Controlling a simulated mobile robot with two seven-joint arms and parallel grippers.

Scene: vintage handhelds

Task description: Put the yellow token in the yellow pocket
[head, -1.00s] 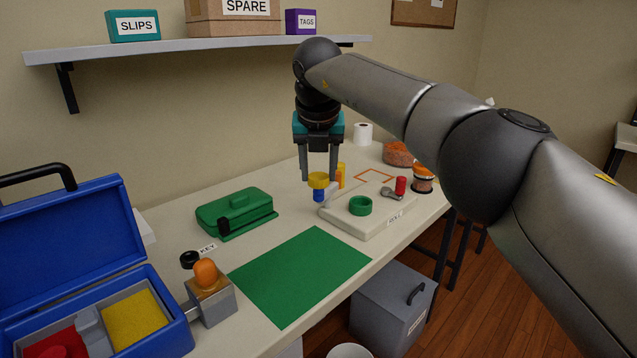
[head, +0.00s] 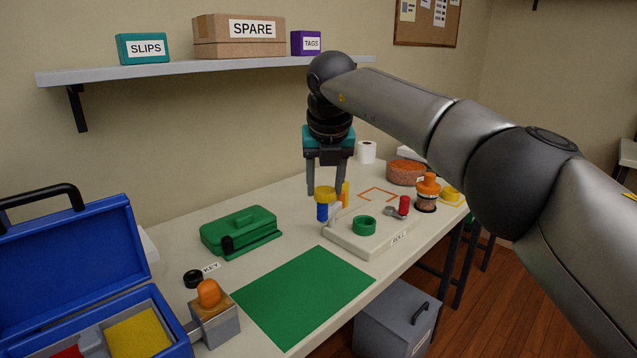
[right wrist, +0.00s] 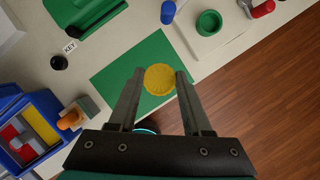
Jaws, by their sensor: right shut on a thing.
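The yellow token (head: 325,194) is a round disc held between the fingertips of my right gripper (head: 325,188), above the bench. In the right wrist view the token (right wrist: 159,79) sits between the two fingers, with the green mat behind it. The yellow pocket (head: 139,338) is a yellow-floored compartment in the open blue case at the lower left, well away from my right gripper. In the right wrist view the pocket (right wrist: 40,124) shows at the left. My left gripper is in neither view.
An orange-knobbed block (head: 213,315) stands beside the blue case (head: 175,340). A green lidded box (head: 238,232), green mat (head: 305,292) and pale board (head: 345,242) lie on the bench. A blue peg (head: 322,212) stands beyond the token. The mat is clear.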

